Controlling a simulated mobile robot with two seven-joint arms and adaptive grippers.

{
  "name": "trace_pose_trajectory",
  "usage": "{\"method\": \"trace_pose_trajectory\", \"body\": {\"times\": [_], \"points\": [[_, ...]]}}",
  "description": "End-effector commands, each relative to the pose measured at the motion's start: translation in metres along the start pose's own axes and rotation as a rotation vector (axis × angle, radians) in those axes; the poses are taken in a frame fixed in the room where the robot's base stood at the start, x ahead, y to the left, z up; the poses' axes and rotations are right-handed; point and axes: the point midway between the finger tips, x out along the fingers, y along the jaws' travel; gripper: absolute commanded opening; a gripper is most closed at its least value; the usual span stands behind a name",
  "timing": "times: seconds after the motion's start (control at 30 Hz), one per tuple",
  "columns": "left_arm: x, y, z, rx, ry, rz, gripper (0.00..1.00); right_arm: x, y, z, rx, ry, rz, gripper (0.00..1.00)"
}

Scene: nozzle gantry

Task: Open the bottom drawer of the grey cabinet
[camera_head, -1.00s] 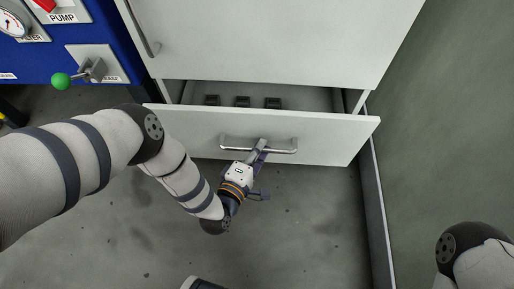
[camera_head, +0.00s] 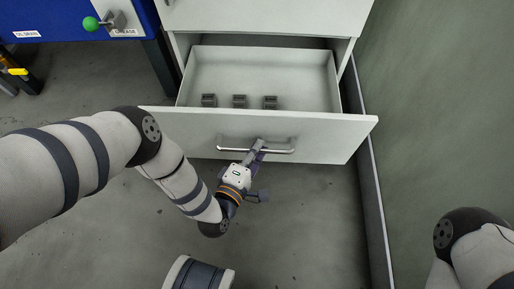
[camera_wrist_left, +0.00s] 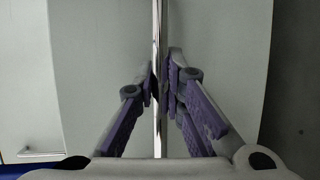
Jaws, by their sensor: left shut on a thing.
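The grey cabinet (camera_head: 265,15) stands at the top of the head view. Its bottom drawer (camera_head: 330,138) is pulled well out, and its inside shows from above. Several small dark blocks stand in a row in it. In the left wrist view the handle (camera_wrist_left: 158,60) runs upright between the purple-padded fingers (camera_wrist_left: 160,88). My right gripper is out of view; only part of the right arm shows at the lower right.
A green wall (camera_head: 440,100) with a grey skirting runs along the right side. The concrete floor (camera_head: 300,220) in front of the drawer is clear.

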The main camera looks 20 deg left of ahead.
Motion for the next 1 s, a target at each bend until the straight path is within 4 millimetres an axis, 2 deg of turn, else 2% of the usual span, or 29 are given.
{"method": "trace_pose_trajectory", "body": {"times": [0.23,0.27,0.33,0.67,0.77,1.0], "points": [[0.001,0.002,-0.001,-0.001,0.002,0.005,0.0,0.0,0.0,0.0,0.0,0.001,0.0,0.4],[0.001,0.002,-0.001,-0.001,0.002,0.005,0.15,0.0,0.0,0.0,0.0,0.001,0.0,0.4],[0.001,0.001,-0.001,-0.001,0.002,0.004,0.31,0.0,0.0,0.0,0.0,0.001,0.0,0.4],[-0.002,0.0,0.0,0.0,0.001,0.001,0.31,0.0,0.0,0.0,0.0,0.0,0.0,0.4],[-0.017,-0.001,0.0,0.0,0.0,-0.003,0.31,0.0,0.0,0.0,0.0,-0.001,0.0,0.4],[-0.082,-0.001,0.0,-0.001,0.0,-0.002,0.31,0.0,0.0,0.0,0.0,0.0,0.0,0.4]]}}
